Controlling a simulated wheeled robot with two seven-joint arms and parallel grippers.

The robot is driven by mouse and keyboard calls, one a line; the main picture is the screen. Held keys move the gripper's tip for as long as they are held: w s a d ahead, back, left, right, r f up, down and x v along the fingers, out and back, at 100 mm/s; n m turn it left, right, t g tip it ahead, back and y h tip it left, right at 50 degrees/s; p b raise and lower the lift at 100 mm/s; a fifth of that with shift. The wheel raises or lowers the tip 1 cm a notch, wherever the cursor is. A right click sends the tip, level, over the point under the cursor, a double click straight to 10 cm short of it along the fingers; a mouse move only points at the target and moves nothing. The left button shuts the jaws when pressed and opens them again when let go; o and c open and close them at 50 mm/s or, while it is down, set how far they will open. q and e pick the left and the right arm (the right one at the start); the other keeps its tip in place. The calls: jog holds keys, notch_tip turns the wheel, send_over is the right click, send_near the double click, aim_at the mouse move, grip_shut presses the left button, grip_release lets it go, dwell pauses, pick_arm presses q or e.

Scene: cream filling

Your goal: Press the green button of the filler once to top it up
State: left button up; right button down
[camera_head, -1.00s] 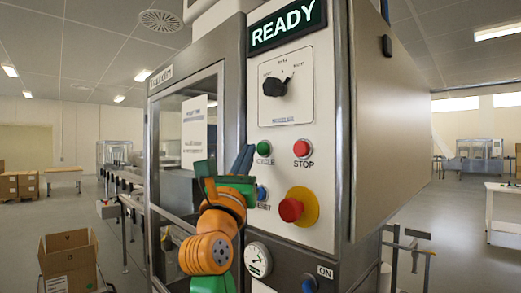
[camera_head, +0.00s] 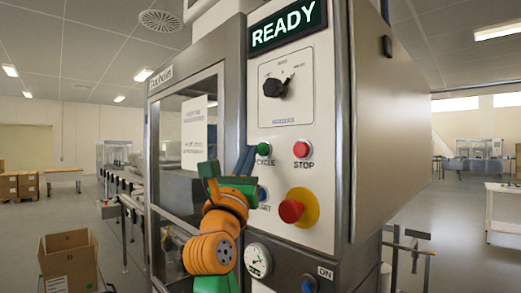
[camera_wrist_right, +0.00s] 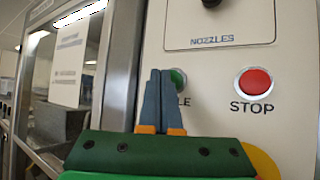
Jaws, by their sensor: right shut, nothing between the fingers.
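The filler (camera_head: 334,170) stands in front of me with its READY display (camera_head: 288,25) lit. Its green button (camera_head: 264,149), labelled CYCLE, sits on the pale panel. The button also shows in the right wrist view (camera_wrist_right: 180,77), partly hidden behind the fingertips. My right gripper (camera_head: 247,150) is shut and empty, fingers pointing at the panel just left of the button. In the right wrist view its closed blue fingertips (camera_wrist_right: 160,74) overlap the button's left part. I cannot tell whether they touch it. My left gripper is not in view.
A red STOP button (camera_head: 301,149) is right of the green one. Below are a red knob on yellow (camera_head: 291,210) and a blue button (camera_head: 264,194), partly covered by my gripper. A selector knob (camera_head: 276,87) is above. A glass door (camera_head: 188,150) is left.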

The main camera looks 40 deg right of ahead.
jog(key=shift+d, duration=0.65)
dwell(0.8)
jog(key=shift+a, duration=0.8)
jog(key=a, duration=0.5)
jog(key=shift+s, duration=0.2)
dwell(0.6)
